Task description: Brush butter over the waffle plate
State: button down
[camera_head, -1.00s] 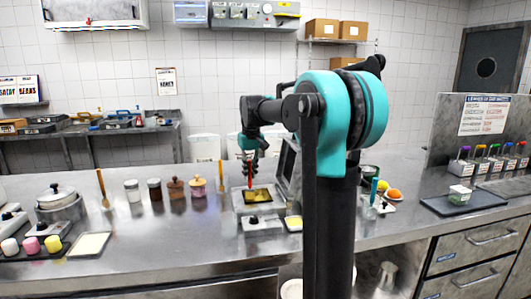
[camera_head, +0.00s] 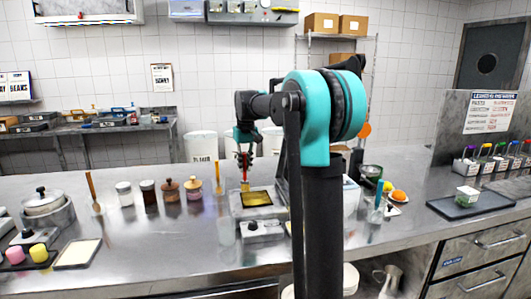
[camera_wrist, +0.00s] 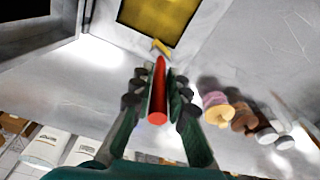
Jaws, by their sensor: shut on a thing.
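My gripper (camera_head: 243,160) is shut on the red handle of a brush (camera_head: 245,182) and holds it pointing down over the waffle iron. The brush handle (camera_wrist: 159,95) lies between the fingers in the wrist view, with a yellowish tip at its far end. The waffle plate (camera_head: 259,200) is a yellow square in the grey iron. It also shows at the top of the wrist view (camera_wrist: 155,18). The brush tip is at the plate's near edge in the wrist view; I cannot tell whether it touches. The iron's lid stands raised, partly hidden by my arm.
Jars (camera_head: 170,190) and an upright wooden-handled tool (camera_head: 218,178) stand left of the iron. A pot (camera_head: 43,203) and a cream-topped tray (camera_head: 77,253) are farther left. A dark tray (camera_head: 490,203) with a small container lies at the right.

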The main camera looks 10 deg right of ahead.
jog(key=r, duration=0.2)
jog(key=shift+s+r, duration=0.25)
jog(key=shift+r, duration=2.8)
